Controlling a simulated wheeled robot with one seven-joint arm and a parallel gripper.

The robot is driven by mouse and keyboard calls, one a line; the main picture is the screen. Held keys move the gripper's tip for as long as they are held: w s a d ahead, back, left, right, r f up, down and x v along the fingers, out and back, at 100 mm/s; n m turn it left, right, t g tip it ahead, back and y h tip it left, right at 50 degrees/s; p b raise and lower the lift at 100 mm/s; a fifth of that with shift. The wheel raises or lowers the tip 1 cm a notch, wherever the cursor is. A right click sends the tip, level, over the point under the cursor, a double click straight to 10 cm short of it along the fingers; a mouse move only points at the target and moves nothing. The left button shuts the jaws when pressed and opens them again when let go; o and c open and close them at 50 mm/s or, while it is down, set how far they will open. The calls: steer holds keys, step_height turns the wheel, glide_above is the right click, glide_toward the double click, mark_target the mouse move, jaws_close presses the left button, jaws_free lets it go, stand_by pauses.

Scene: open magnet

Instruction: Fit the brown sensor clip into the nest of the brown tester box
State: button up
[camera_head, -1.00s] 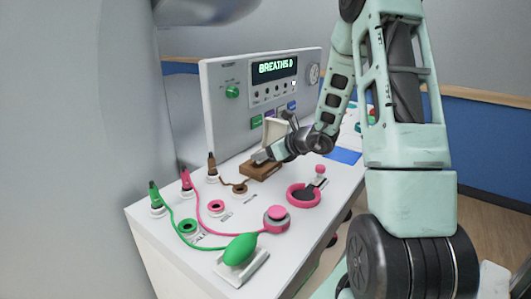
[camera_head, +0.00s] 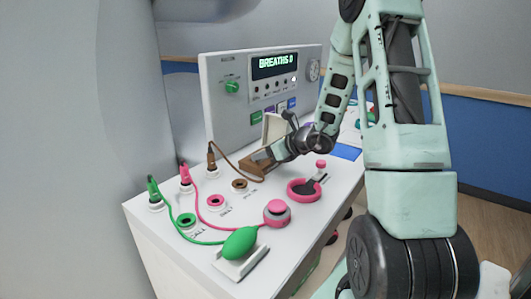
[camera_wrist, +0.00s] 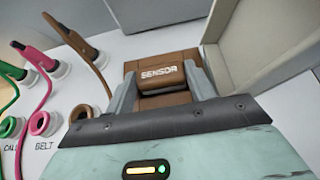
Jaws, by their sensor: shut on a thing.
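The brown tester box (camera_head: 252,164) stands on the white worktop with its pale lid raised behind it. My gripper (camera_head: 270,156) reaches down to it from the right. In the wrist view my gripper (camera_wrist: 161,88) is shut on the brown sensor clip (camera_wrist: 164,99), with one grey finger on each side. The box (camera_wrist: 131,67) shows around and beyond the fingers, and the word SENSOR is readable between them. The clip is low at the box; my gripper body hides its near end, and I cannot tell whether it is seated in the nest.
The raised pale lid (camera_wrist: 240,35) stands close on the right. A brown cable (camera_head: 233,168) runs from the brown plug (camera_head: 211,160) to the box area. A brown ring (camera_head: 240,186), pink ring (camera_head: 303,189) and green bulb (camera_head: 240,242) lie nearer. A grey console (camera_head: 225,110) stands behind.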

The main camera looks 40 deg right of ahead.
steer(key=o, duration=1)
steer(key=shift+o, duration=0.2)
steer(key=shift+s, duration=0.1)
steer(key=p+v, duration=0.1)
steer(key=v, duration=1.6)
steer(key=shift+s, duration=0.15)
